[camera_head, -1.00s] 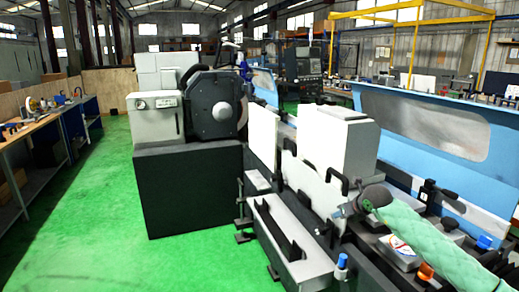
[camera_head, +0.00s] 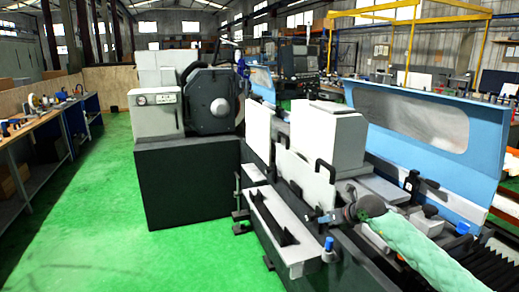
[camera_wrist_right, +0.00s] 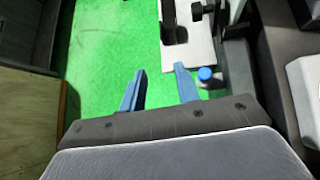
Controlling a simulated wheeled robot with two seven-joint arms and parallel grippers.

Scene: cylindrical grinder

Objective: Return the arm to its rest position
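My right arm, in a pale green sleeve, comes in from the lower right of the head view. Its gripper (camera_head: 322,217) is small and dark there, beside the front of the grinder (camera_head: 190,185). In the right wrist view, the two blue fingers of the right gripper (camera_wrist_right: 158,78) stand apart with nothing between them. Green floor and a light metal part of the machine show beyond them. My left gripper and left arm are not in view.
A blue-capped part (camera_head: 328,245) is just below the right gripper; it also shows near the right finger in the wrist view (camera_wrist_right: 205,74). A blue guard panel (camera_head: 400,120) stands behind. A workbench (camera_head: 45,125) is at left. Green floor (camera_head: 105,220) between is clear.

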